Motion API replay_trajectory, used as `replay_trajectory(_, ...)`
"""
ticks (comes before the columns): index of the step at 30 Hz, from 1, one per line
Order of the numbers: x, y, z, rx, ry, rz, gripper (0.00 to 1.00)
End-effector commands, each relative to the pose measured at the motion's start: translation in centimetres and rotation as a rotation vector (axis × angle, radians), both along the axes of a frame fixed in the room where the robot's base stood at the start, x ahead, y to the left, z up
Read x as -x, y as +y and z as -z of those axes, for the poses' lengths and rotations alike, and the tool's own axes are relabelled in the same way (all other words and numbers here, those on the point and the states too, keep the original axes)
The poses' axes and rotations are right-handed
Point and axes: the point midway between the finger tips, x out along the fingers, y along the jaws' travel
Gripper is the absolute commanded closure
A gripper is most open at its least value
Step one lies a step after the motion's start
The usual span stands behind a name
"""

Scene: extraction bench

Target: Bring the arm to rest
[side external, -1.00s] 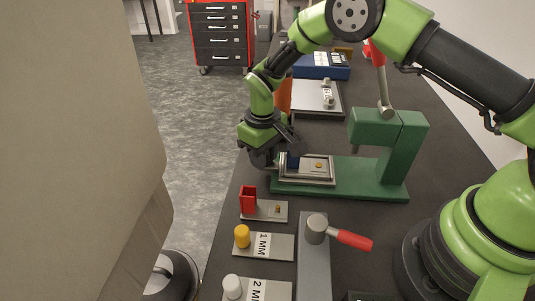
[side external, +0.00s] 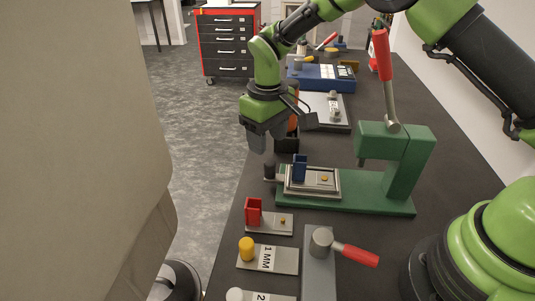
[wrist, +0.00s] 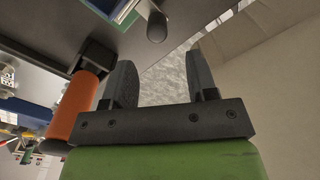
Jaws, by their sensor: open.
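My gripper (side external: 262,138) hangs in the air above the left edge of the bench, fingers pointing down. It is clear of the metal tray (side external: 331,191) on the green press (side external: 345,199). In the wrist view my gripper (wrist: 163,78) shows two dark fingers spread apart with nothing between them, only grey floor behind. A blue upright block (side external: 299,167) stands in the tray beside a small yellow piece (side external: 324,178).
The press has a red-handled lever (side external: 382,55) standing up. A red holder (side external: 253,211), a plate with a yellow knob (side external: 246,249) and a red-handled tool (side external: 355,254) lie in front. An orange cylinder (wrist: 73,106) is close to my gripper. Open floor lies left of the bench.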

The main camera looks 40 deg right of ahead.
Motion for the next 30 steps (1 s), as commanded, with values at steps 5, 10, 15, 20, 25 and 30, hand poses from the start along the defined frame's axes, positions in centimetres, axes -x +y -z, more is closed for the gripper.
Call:
replay_trajectory(5,0.0,0.0,-1.7,0.0,-0.002,0.0,0.47)
replay_trajectory(10,0.0,0.0,-1.9,0.0,0.0,0.0,0.47)
replay_trajectory(15,0.0,0.0,-2.0,0.0,-0.001,0.001,0.47)
replay_trajectory(20,0.4,-0.4,-4.3,-0.016,-0.032,0.028,0.47)
replay_trajectory(25,2.6,-1.6,-10.1,-0.063,-0.117,0.11,0.47)
replay_trajectory(30,6.4,-2.9,-15.5,-0.119,-0.21,0.204,0.47)
